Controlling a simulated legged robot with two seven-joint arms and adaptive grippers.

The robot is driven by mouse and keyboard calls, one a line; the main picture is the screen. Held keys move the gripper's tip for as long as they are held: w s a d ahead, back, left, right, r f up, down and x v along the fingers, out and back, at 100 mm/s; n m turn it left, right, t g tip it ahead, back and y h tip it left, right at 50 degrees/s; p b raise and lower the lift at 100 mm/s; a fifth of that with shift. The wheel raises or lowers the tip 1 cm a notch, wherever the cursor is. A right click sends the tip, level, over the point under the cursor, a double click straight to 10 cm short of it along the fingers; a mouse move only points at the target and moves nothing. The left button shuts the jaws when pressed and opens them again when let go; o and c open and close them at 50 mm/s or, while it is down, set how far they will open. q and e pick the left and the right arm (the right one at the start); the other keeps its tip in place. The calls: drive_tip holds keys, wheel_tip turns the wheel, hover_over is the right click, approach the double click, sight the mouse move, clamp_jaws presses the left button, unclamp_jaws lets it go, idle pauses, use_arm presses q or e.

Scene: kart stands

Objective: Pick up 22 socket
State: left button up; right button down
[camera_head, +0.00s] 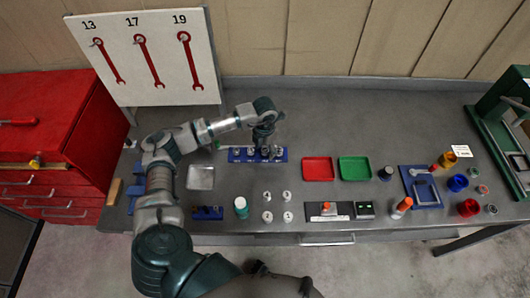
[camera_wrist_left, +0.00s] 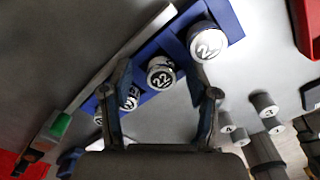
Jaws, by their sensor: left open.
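A blue rack (camera_head: 236,155) on the grey bench holds a row of silver sockets. In the left wrist view the rack (camera_wrist_left: 232,16) runs diagonally, and the socket marked 22 (camera_wrist_left: 160,73) stands upright in it. A larger socket (camera_wrist_left: 207,41) sits further along; its second digit is unclear. A smaller socket (camera_wrist_left: 130,100) is partly hidden by a finger. My left gripper (camera_head: 266,146) is above the rack, pointing down. In the wrist view its open fingers (camera_wrist_left: 160,84) lie on either side of the 22 socket, with no clear contact. My right gripper is out of view.
A red tray (camera_head: 318,169) and a green tray (camera_head: 355,168) lie right of the rack. Several small white cylinders (camera_head: 267,217) stand in front. A silver tray (camera_head: 200,178) lies left. A wrench board (camera_head: 150,58) stands behind.

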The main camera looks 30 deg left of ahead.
use_arm(q)
clamp_jaws()
